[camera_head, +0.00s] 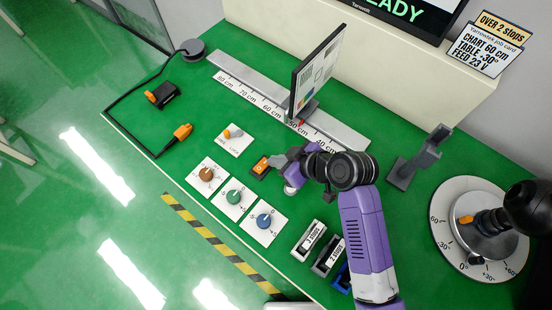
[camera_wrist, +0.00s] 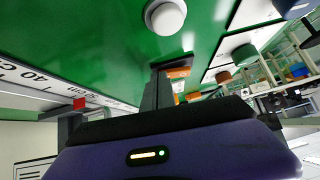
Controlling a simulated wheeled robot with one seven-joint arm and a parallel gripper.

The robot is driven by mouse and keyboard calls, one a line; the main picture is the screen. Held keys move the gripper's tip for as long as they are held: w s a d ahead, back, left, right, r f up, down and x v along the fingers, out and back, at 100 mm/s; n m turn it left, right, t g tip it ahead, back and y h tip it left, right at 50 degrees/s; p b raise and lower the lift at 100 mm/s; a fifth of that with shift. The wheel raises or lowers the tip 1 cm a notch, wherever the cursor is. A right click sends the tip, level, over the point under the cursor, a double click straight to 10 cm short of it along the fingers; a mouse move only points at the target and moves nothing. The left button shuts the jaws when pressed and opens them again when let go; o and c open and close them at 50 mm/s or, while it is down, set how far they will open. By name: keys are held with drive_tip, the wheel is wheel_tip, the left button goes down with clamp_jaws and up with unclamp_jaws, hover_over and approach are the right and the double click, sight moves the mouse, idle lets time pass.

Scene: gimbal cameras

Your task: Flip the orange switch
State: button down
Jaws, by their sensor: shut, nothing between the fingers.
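The orange switch (camera_head: 260,168), orange on a dark base, sits on the green bench just left of my gripper. Orange parts also show beyond my fingers in the wrist view (camera_wrist: 180,72), partly hidden by them. My gripper (camera_head: 277,161) is shut and empty, with its fingertips close to the right side of the switch. I cannot tell whether they touch it. The switch's exact position is too small to read.
Three dial plates with brown (camera_head: 206,174), green (camera_head: 234,197) and blue (camera_head: 264,221) knobs lie in front. A ruler rail (camera_head: 235,78) carries an upright panel (camera_head: 318,70). A round white knob (camera_wrist: 165,16) is nearby.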

drive_tip(key=shift+r, duration=0.15)
drive_tip(key=shift+r+p, duration=0.7)
drive_tip(key=shift+p, duration=0.1)
